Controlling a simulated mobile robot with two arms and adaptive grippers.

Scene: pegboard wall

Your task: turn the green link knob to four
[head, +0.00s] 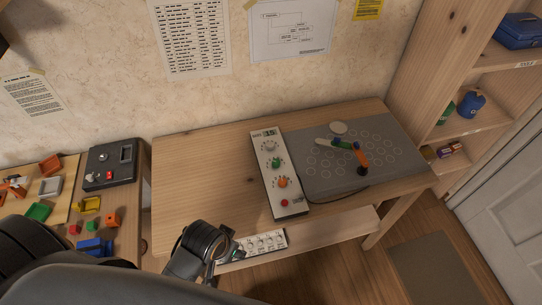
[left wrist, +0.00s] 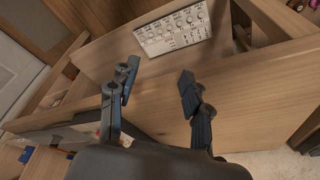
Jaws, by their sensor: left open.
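The green link knob (head: 277,163) sits on a pale upright-format control panel (head: 264,178) on the wooden table, between a grey knob above and an orange knob (head: 282,182) below. The pointer setting of the green knob is too small to read. My left gripper (head: 232,252) is below the table's front edge, well apart from the knob. In the left wrist view its two dark fingers (left wrist: 156,84) are spread with nothing between them. The green knob is not visible in that view. My right gripper is in neither view.
A grey mat (head: 400,160) with a jointed coloured linkage lies right of the panel. A second knob panel (head: 262,243) is on the lower shelf, also in the left wrist view (left wrist: 173,28). A black box (head: 110,165) stands left. The table's left half is clear.

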